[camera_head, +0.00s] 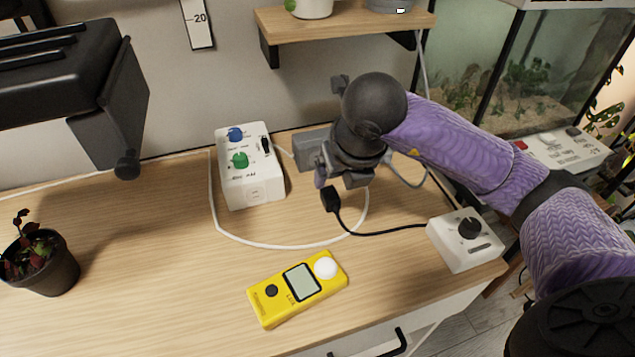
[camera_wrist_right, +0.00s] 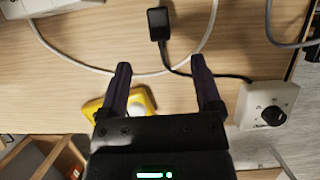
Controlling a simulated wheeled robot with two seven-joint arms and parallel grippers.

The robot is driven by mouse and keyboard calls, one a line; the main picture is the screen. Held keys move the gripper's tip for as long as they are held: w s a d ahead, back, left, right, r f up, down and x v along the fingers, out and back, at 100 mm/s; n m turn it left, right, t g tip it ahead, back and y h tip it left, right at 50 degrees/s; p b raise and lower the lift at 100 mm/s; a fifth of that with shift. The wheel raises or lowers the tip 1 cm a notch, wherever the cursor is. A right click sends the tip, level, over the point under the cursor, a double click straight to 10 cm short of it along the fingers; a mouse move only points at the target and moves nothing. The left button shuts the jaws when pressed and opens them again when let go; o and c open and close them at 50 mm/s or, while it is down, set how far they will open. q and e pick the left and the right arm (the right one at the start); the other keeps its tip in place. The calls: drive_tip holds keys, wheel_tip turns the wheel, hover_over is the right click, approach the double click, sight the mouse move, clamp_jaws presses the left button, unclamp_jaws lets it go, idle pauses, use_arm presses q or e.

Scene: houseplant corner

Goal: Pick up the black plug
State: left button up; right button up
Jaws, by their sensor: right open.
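The black plug (camera_head: 331,199) lies on the wooden table, with a black cable running right to a white box with a black knob (camera_head: 465,240). In the right wrist view the plug (camera_wrist_right: 158,22) is at the top centre, beyond the fingertips and in line with the gap between them. My right gripper (camera_head: 338,178) is above the table close to the plug, and the plug shows just below it in the head view. In the wrist view the right gripper (camera_wrist_right: 160,66) has its fingers apart with nothing between them. My left gripper is not in view.
A white control box (camera_head: 253,185) with blue and green knobs stands left of the gripper. A white cable (camera_head: 268,243) loops around the plug. A yellow light meter (camera_head: 298,288) lies in front. A potted plant (camera_head: 38,262) stands far left. The table's left middle is clear.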

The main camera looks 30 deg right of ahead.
sight(332, 197)
drive_tip(key=b+x, duration=0.1)
drive_tip(key=x, duration=0.1)
drive_tip(key=b+x, duration=0.1)
drive_tip(key=x, duration=0.2)
drive_tip(key=b+x, duration=0.2)
drive_tip(key=x, duration=0.1)
drive_tip(key=shift+s+a+f, duration=0.15)
drive_tip(key=shift+s+f, duration=0.2)
drive_tip(key=shift+w+f, duration=0.25)
drive_tip(key=shift+f, duration=0.1)
drive_tip(key=shift+r, duration=0.2)
drive_tip(key=shift+c, duration=1.3)
drive_tip(key=c, duration=0.7)
clamp_jaws()
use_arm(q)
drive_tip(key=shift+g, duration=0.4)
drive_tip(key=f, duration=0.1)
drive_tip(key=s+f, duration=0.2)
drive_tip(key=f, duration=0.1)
